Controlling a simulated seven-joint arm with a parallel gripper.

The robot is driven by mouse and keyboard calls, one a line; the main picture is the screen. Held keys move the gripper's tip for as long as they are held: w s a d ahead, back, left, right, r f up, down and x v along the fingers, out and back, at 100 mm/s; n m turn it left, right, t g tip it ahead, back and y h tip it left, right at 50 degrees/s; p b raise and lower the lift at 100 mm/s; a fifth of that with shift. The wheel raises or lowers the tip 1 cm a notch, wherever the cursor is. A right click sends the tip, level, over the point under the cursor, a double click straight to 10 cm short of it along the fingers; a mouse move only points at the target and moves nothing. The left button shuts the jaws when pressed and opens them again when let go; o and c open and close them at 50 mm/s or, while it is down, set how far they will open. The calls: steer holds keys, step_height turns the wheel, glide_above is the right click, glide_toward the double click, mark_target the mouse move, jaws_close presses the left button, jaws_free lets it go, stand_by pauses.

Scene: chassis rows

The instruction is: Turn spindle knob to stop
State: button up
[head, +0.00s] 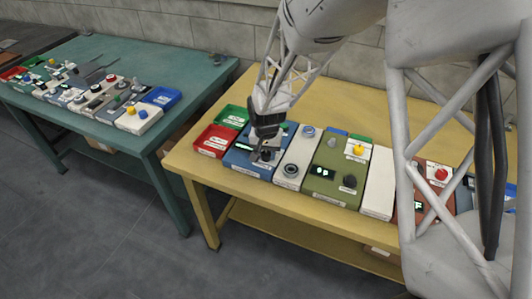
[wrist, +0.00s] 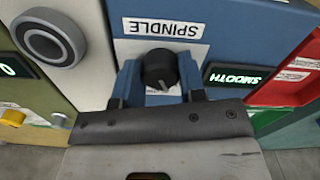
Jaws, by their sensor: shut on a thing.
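The spindle knob (wrist: 159,68) is a black round knob on a blue panel (wrist: 235,35), below an upside-down label reading SPINDLE (wrist: 165,28) in the wrist view. A lit green display on the blue panel reads SMOOTH (wrist: 235,76) in the wrist view.
A pale panel with a round grey dial (head: 291,170) stands right of the blue panel, then an olive panel with a black knob (head: 349,181). Red (head: 211,151) and green (head: 228,122) trays lie to the left on the yellow table. A teal table (head: 190,70) stands further left.

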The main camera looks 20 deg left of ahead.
mark_target(267, 154)
steer(key=n, duration=0.4)
steer(key=shift+w+r+n, duration=0.1)
steer(key=shift+n, duration=0.3)
steer(key=o, duration=0.9)
steer(key=shift+r, duration=0.1)
steer(key=shift+r, duration=3.8)
steer(key=shift+d, duration=0.1)
